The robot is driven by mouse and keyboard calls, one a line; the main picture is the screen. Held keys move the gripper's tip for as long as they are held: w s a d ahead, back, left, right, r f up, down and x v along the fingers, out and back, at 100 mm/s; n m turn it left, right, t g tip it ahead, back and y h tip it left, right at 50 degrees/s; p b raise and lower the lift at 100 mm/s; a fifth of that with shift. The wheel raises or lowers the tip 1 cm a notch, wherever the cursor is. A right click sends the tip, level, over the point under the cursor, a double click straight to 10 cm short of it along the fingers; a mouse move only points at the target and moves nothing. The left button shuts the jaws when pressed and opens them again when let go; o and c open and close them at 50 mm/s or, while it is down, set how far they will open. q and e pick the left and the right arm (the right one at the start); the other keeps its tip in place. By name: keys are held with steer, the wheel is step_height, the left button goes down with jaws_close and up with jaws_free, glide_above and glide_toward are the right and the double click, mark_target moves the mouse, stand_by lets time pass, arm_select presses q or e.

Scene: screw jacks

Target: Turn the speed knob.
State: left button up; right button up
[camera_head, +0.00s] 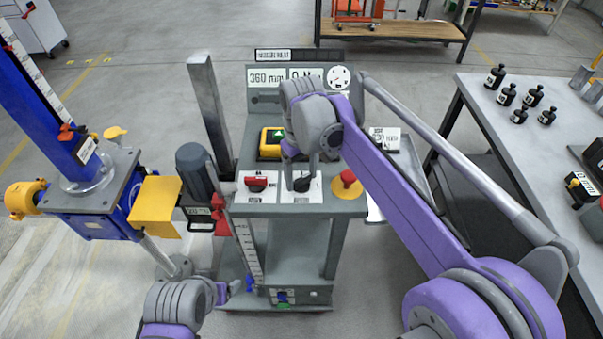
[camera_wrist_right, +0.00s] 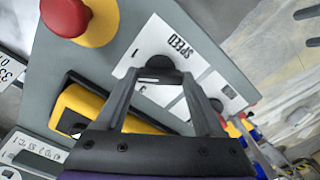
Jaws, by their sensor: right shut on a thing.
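The speed knob (camera_head: 302,184) is a small black knob on a white label on the sloped grey panel (camera_head: 262,208) of the console. In the right wrist view the black knob (camera_wrist_right: 160,63) sits between my fingertips beside the printed word SPEED. My right gripper (camera_head: 301,175) reaches down from above and is shut on the knob; its fingers also show in the wrist view (camera_wrist_right: 160,78). The knob's pointer direction is hard to see. The end of my left arm (camera_head: 225,291) is low at the left, and its jaws cannot be made out.
A red mushroom button (camera_head: 348,177) is close right of the knob, and a red switch (camera_head: 256,183) is to its left. A yellow-framed box (camera_head: 270,143) lies behind. A blue and yellow screw jack (camera_head: 90,205) stands left; a side table (camera_head: 500,120) is right.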

mark_target(301, 178)
steer(key=m, duration=0.3)
steer(key=shift+m+p, duration=0.45)
steer(key=shift+m, duration=1.45)
steer(key=o, duration=1.4)
step_height(301, 178, up, 11)
steer(key=shift+f+p, duration=0.1)
steer(key=shift+p, duration=0.35)
